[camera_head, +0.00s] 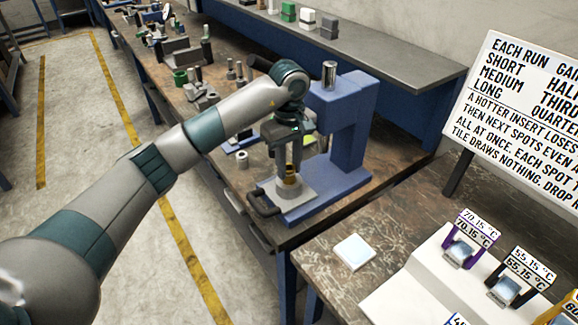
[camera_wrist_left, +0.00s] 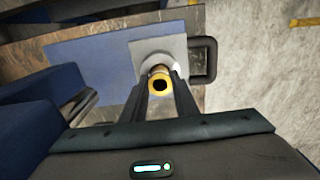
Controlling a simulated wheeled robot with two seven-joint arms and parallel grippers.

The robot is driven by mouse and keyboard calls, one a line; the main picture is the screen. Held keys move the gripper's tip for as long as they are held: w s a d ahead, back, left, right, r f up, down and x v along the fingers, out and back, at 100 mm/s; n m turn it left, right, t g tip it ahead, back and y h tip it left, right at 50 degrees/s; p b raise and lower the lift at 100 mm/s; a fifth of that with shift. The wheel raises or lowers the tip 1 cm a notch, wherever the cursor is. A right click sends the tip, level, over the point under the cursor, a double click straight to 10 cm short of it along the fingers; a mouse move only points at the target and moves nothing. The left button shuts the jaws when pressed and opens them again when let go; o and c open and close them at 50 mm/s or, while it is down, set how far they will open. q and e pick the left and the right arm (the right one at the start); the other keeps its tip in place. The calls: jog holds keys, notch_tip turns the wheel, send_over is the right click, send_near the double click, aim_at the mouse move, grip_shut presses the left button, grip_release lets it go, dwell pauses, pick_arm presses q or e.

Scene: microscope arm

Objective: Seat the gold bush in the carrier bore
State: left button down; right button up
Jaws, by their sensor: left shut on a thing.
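The gold bush (camera_head: 291,179) is upright between the fingertips of my left gripper (camera_head: 290,168), which is shut on it. In the left wrist view the bush (camera_wrist_left: 158,73) shows its open top end between the two fingers. The light grey carrier (camera_head: 298,193) stands on the blue base of the press, directly below the bush. It also shows in the left wrist view (camera_wrist_left: 143,48). The bush hides the carrier bore, and I cannot tell whether its lower end is in the bore or just above it. My right gripper is not in view.
The blue press frame (camera_head: 345,135) rises close to the right of my left gripper. A black handle (camera_head: 262,203) sticks out at the carrier's front. Small metal parts and a green cup (camera_head: 180,77) stand farther back on the bench. A white tile (camera_head: 354,251) lies on the near table.

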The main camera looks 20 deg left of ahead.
aim_at(289, 168)
pick_arm(q)
jog(key=shift+f, duration=0.9)
jog(key=c, duration=1.4)
grip_release()
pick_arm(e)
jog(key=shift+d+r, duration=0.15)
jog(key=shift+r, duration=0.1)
pick_arm(q)
jog(key=shift+r, duration=0.25)
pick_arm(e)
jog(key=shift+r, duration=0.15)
pick_arm(q)
jog(key=shift+r, duration=0.3)
notch_tip(289, 168, up, 4)
jog(key=shift+f+b, duration=0.25)
jog(key=shift+b, duration=0.7)
notch_tip(289, 168, up, 8)
jog(key=shift+f+b, duration=0.1)
jog(key=shift+b, duration=0.8)
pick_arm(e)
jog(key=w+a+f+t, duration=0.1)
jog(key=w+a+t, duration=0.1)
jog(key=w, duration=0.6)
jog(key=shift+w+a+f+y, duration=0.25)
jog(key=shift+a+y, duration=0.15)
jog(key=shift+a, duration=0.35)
